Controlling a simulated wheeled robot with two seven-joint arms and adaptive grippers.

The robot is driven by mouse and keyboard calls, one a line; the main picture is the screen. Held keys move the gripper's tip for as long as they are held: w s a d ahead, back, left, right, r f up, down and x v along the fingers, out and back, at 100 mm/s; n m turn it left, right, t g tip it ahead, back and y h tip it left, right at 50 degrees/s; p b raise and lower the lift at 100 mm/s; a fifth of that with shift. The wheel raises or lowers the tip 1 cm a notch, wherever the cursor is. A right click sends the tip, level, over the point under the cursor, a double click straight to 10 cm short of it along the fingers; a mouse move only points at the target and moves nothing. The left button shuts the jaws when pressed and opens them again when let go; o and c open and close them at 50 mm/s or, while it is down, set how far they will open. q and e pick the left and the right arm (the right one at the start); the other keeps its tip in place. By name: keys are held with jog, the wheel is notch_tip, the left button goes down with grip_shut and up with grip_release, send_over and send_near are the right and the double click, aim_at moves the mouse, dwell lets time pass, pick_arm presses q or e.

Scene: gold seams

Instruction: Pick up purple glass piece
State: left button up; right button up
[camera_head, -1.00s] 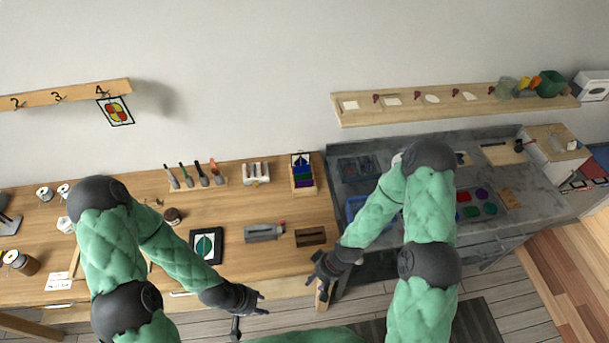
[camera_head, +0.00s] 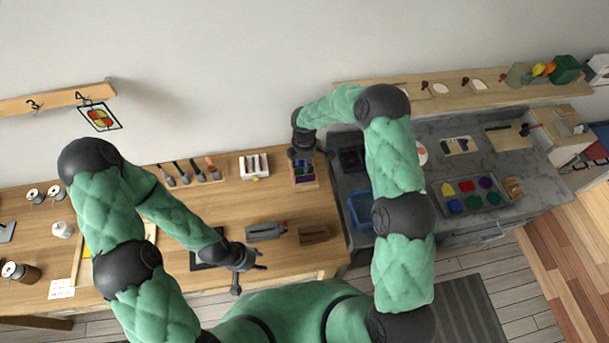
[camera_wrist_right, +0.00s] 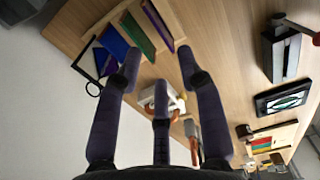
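A wooden rack (camera_head: 305,186) holding upright coloured glass sheets stands at the back of the wooden bench. In the right wrist view the rack (camera_wrist_right: 176,18) holds blue, green, red and purple sheets; the purple glass piece (camera_wrist_right: 158,22) is in the slot nearest the rack's right end. My right gripper (camera_head: 304,152) is over the rack and partly hides it. In the right wrist view its fingers (camera_wrist_right: 158,62) are spread and empty, with the sheets beyond the tips. My left gripper (camera_head: 250,266) is open and empty near the bench's front edge.
A grey counter at right holds a paint tray (camera_head: 470,211) with several coloured patches, one purple. A blue bin (camera_head: 361,209) stands beside the bench. A shelf (camera_head: 450,98) runs above the counter.

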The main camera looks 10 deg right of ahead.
send_over(305, 180)
jog(key=f, duration=0.4)
jog(key=shift+w+a+f, duration=0.1)
jog(key=shift+w+f, duration=0.1)
jog(key=shift+f, duration=0.05)
jog(key=shift+s+f+p, duration=0.1)
jog(key=shift+f+p, duration=0.35)
jog(key=shift+f, duration=0.25)
jog(key=f, duration=0.3)
jog(key=shift+w+d+p, duration=0.2)
jog(key=shift+p, duration=0.15)
jog(key=shift+f, duration=0.5)
jog(key=shift+c, duration=0.3)
grip_shut()
